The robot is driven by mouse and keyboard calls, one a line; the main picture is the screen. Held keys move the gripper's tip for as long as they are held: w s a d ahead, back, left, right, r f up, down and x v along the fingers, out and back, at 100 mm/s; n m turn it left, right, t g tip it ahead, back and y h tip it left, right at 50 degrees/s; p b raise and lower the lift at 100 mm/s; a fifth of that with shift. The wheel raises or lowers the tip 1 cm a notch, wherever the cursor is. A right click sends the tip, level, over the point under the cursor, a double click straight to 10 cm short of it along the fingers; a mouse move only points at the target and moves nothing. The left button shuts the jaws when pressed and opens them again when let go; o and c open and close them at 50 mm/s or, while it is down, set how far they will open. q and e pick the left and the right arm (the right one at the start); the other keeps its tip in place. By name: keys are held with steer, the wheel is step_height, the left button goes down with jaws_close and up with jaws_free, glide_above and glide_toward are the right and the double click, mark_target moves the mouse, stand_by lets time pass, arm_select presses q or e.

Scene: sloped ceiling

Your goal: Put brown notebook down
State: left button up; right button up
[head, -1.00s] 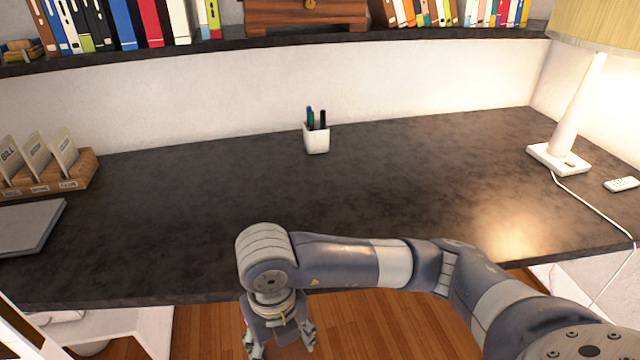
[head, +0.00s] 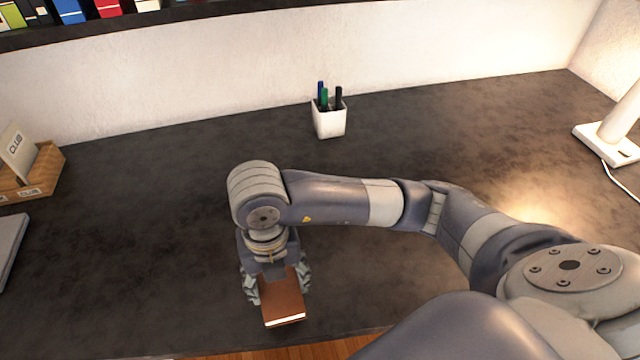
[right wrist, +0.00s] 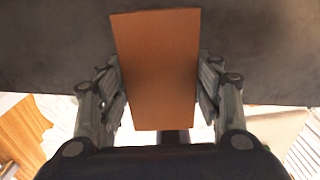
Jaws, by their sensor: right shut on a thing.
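The brown notebook (head: 284,300) is in my right gripper (head: 277,285), over the front part of the dark desk (head: 150,230). In the right wrist view the notebook (right wrist: 158,70) sits between the two fingers of the gripper (right wrist: 160,92), which press on its long sides. Its brown cover faces that camera. I cannot tell whether the notebook touches the desk top. My left gripper is not in view.
A white pen cup (head: 329,120) with several pens stands at the back. A wooden card holder (head: 35,175) and a grey flat object (head: 10,240) are at the left. A white lamp base (head: 607,145) is at the right. The desk middle is clear.

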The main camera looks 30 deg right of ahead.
steer(key=w+d, duration=0.1)
steer(key=w, duration=0.3)
steer(key=w+d+p, duration=0.1)
steer(key=w, duration=0.4)
steer(key=w+d+f, duration=0.1)
steer(key=w+d, duration=0.1)
steer(key=w, duration=0.3)
steer(key=shift+w+p, duration=0.25)
steer(key=shift+p, duration=0.1)
steer(key=shift+w+f, duration=0.1)
steer(key=shift+f, duration=0.05)
step_height(320, 180, down, 3)
steer(key=shift+r+p, duration=0.1)
steer(key=shift+p, duration=0.4)
steer(key=shift+f, duration=0.3)
steer(key=shift+f, duration=0.1)
steer(key=o, duration=0.7)
steer(key=shift+f, duration=0.1)
steer(key=o, duration=0.5)
steer(key=shift+c, duration=0.2)
